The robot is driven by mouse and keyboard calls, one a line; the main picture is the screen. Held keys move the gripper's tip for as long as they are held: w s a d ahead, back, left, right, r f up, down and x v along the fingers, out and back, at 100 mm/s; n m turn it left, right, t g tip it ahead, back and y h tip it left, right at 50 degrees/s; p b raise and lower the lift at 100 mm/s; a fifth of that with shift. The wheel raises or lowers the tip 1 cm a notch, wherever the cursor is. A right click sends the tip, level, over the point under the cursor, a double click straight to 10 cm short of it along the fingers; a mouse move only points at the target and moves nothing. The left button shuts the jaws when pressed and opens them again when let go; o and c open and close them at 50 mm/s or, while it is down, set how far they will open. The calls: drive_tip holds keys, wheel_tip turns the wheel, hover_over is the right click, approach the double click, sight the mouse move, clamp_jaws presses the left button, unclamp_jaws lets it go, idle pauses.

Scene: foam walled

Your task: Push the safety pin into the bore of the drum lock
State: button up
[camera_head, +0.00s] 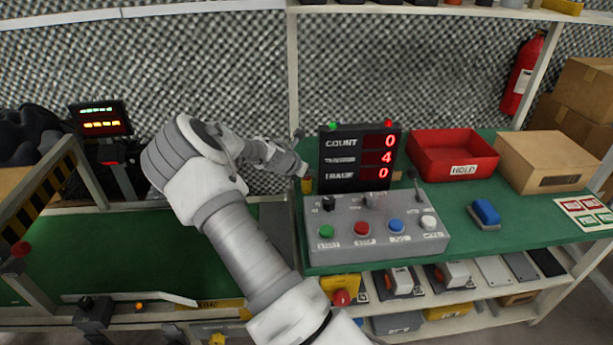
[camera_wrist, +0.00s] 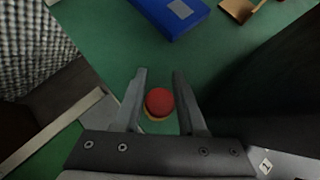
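No safety pin or drum lock with a bore can be clearly made out in either view. In the wrist view, my gripper (camera_wrist: 160,74) has its two fingers apart, with nothing clamped. A round red knob (camera_wrist: 159,102) with a yellow rim under it shows between the fingers, over the green tabletop. Whether it stands between them or below them I cannot tell. In the head view, my gripper (camera_head: 301,168) is at the table's left edge, beside the display, over a small yellow thing (camera_head: 307,185). My wrist partly hides that spot.
A black counter display (camera_head: 357,158) stands close to my gripper, and a grey button box (camera_head: 375,228) sits in front. A red bin (camera_head: 452,155), a cardboard box (camera_head: 548,162) and a blue block (camera_head: 485,213) are farther right. A blue box (camera_wrist: 172,14) shows in the wrist view.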

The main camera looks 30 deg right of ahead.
clamp_jaws()
drive_tip(key=shift+r, duration=0.1)
